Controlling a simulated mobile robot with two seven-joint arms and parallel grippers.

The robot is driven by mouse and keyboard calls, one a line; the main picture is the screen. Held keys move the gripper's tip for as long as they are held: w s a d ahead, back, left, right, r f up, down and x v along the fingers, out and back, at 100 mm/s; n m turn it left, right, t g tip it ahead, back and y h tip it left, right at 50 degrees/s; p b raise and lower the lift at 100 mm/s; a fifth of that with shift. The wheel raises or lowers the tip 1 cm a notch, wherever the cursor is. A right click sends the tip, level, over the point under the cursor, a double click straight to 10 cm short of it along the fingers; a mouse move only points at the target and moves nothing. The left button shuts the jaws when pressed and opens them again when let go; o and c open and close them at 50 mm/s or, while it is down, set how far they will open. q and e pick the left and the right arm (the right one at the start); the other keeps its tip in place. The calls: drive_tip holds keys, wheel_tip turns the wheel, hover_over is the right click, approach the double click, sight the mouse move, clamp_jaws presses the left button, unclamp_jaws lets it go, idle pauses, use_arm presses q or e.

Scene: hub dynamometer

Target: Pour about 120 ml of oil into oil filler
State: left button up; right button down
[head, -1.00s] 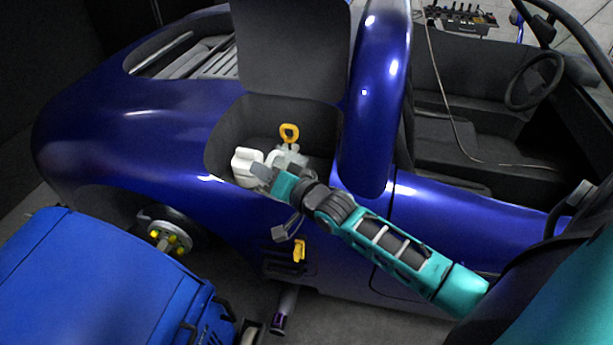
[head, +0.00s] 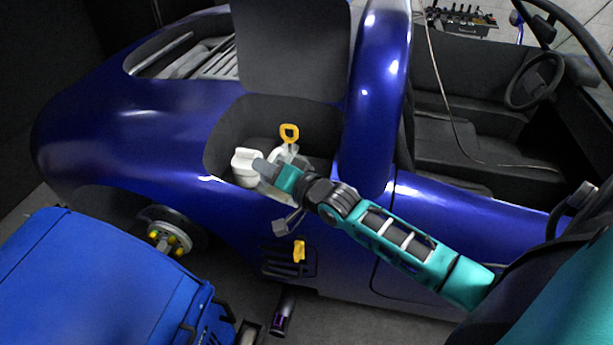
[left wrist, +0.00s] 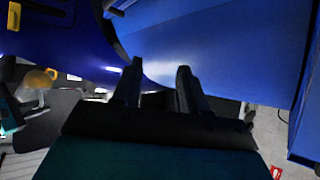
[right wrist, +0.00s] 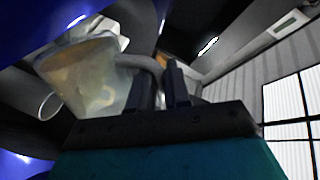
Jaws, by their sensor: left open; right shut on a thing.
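My right gripper (head: 266,168) is inside the open side bay of the blue car. In the right wrist view it is shut on the grey handle of a translucent jug (right wrist: 85,80), which holds amber oil and looks tilted. I cannot tell which opening is the oil filler. My left gripper (left wrist: 155,85) is open and empty, outside the head view.
The bay's raised dark lid (head: 292,50) stands above the opening. A blue cabinet (head: 95,285) is at the lower left, close to the wheel hub (head: 168,237). A yellow part (head: 299,250) is on the car's side below the bay.

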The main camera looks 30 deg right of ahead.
sight(284, 154)
use_arm(q)
drive_tip(key=shift+s+f+b, duration=0.1)
drive_tip(key=shift+f+b, duration=0.45)
drive_tip(key=shift+f, duration=0.1)
use_arm(e)
drive_tip(key=shift+w+d+r+m, duration=0.2)
drive_tip(key=shift+d+m, duration=0.3)
drive_tip(key=shift+m, duration=0.2)
drive_tip(key=shift+d, duration=0.15)
use_arm(q)
drive_tip(key=shift+d+f+b, duration=0.25)
drive_tip(key=shift+f+b, duration=0.2)
drive_tip(key=shift+b, duration=0.3)
use_arm(e)
drive_tip(key=shift+w+d+m, duration=0.15)
drive_tip(key=shift+d+m, duration=0.2)
drive_tip(key=shift+m, duration=0.15)
use_arm(q)
drive_tip(key=shift+w+d+r, duration=0.1)
drive_tip(key=shift+w, duration=0.15)
use_arm(e)
drive_tip(key=shift+w+d+m+y, duration=0.1)
drive_tip(key=shift+d+m+y, duration=0.2)
drive_tip(key=shift+d, duration=0.05)
use_arm(q)
drive_tip(key=shift+b, duration=0.3)
use_arm(e)
drive_tip(key=shift+w+d, duration=0.15)
drive_tip(key=shift+d, duration=0.2)
